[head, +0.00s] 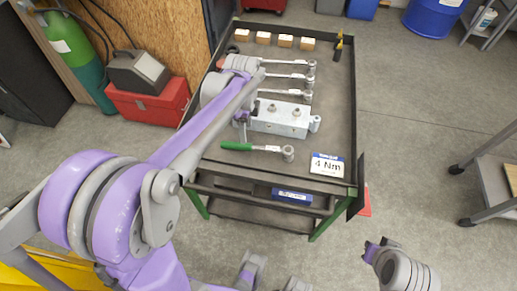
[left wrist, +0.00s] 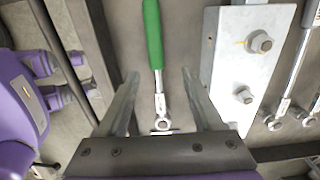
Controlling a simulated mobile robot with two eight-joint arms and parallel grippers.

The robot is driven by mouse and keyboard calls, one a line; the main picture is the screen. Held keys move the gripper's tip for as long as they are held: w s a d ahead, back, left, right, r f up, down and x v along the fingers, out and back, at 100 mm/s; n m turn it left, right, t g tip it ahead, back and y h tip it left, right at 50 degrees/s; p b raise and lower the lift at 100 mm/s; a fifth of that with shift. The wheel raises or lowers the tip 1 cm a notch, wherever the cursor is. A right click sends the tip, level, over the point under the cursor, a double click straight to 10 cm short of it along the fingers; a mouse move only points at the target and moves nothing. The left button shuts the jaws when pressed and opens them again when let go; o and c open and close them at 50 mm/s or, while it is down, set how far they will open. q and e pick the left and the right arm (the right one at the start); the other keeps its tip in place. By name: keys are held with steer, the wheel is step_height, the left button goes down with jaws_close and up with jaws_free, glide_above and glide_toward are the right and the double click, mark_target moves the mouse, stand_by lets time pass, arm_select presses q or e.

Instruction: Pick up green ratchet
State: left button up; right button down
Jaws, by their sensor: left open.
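The green ratchet (head: 236,146) lies on the cart's top near its front edge, green handle to the left and silver head to the right. My left gripper (head: 242,121) is above the tray by the left end of the metal block, close behind the ratchet. In the left wrist view my left gripper (left wrist: 160,75) is open. The ratchet (left wrist: 153,35) shows between its fingers, with the handle pointing away and the head near the gripper's base; no contact is visible. Part of my right arm shows at the lower right; its jaws cannot be made out.
A metal block (head: 279,118) with bolts stands just behind the ratchet. Silver ratchets (head: 290,77) lie farther back, before several wooden blocks (head: 285,41). A "4 Nm" sign (head: 327,165) lies right of the ratchet. The cart has a raised rim (head: 355,110).

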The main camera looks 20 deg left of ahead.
mark_target(248, 145)
arm_select(q)
step_height(248, 145, down, 3)
steer(key=shift+d+f, duration=0.15)
steer(key=shift+s+d+f+b, duration=0.1)
steer(key=shift+s+f+b, duration=0.1)
steer(key=shift+f, duration=1.15)
steer(key=shift+s+d+f+b, duration=0.1)
steer(key=shift+f+b, duration=0.05)
steer(key=shift+f, duration=1.15)
jaws_close()
